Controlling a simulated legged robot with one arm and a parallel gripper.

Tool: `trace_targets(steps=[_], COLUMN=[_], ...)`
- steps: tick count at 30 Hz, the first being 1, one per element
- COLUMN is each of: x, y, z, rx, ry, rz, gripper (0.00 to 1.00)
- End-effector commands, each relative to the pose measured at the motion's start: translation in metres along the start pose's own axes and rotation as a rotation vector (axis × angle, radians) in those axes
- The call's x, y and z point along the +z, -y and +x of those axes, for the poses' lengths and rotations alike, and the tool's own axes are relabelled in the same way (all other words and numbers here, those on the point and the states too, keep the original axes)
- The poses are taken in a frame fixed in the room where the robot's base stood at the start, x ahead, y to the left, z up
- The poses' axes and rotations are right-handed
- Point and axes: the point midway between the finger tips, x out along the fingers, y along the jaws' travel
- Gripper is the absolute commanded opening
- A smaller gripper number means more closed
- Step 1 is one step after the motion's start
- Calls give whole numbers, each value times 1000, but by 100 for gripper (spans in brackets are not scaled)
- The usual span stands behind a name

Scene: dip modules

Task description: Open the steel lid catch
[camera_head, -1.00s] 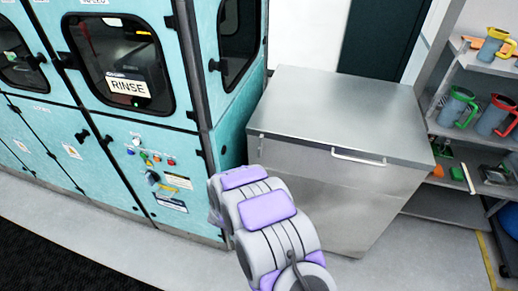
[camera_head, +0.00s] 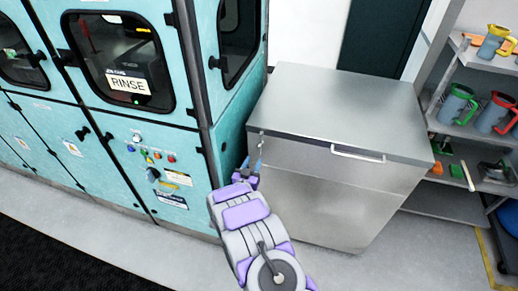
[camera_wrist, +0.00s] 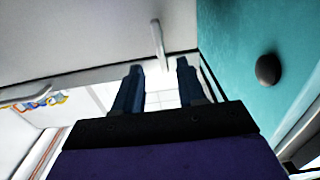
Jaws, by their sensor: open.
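The steel chest (camera_head: 345,103) has a flat lid with a pale bar handle (camera_head: 358,153) on its front. The small steel lid catch (camera_head: 261,137) is at the left end of the chest's front, just under the lid edge. In the wrist view the catch (camera_wrist: 159,44) is a thin pale upright bar just beyond the fingertips. My gripper (camera_head: 252,162) is just below the catch in the head view. In the wrist view my gripper (camera_wrist: 158,69) has its two dark blue fingers apart, with nothing between them. No contact with the catch shows.
A teal machine cabinet (camera_head: 228,120) marked RINSE stands close on the left of the chest; its dark knob (camera_wrist: 268,68) shows in the wrist view. Shelves (camera_head: 465,135) with coloured jugs are at the right. The floor (camera_head: 385,262) in front is clear.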

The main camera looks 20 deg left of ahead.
Motion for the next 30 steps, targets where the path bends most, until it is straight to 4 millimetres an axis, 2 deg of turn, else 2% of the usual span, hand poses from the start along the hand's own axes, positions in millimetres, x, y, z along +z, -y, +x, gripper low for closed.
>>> trace_targets(steps=[6, 15, 21, 30], x=[1, 2, 1, 0], y=[-1, 0, 0, 0], z=[39, 78, 91, 96], rx=[2, 0, 0, -1], ry=[-2, 2, 1, 2], rz=[0, -1, -2, -2], gripper=[40, 40, 40, 40])
